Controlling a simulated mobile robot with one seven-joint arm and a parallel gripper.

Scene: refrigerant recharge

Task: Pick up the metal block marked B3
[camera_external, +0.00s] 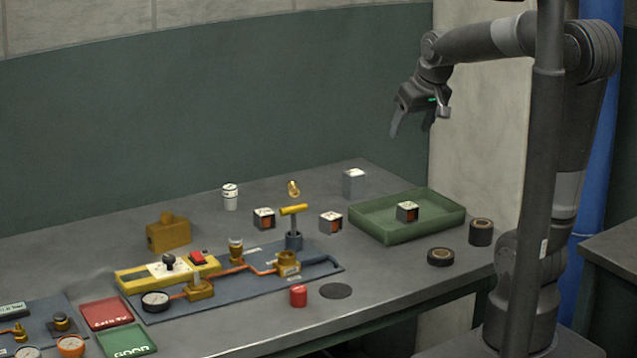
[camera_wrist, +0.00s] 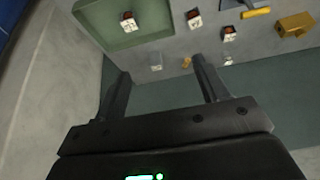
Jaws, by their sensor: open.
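Several small blocks with pale marked tops stand about the table, but I cannot read which is B3. A plain grey metal block (camera_external: 354,184) stands behind the green tray, and it also shows in the wrist view (camera_wrist: 156,62). A block with a dark and orange side (camera_external: 407,212) sits in the tray; it shows in the wrist view too (camera_wrist: 128,24). Two similar blocks stand left of the tray, one nearer it (camera_external: 330,223) and one farther left (camera_external: 264,219). My gripper (camera_external: 411,126) is open and empty, high above the tray, apart from every block.
The green tray (camera_external: 388,236) has low walls. Left of it are a yellow-handled valve (camera_external: 294,210), a brass piece (camera_external: 293,189), a white canister (camera_external: 230,196) and a yellow block (camera_external: 168,234). Dark round pieces (camera_external: 441,257) lie near the right edge. A green wall stands behind the table.

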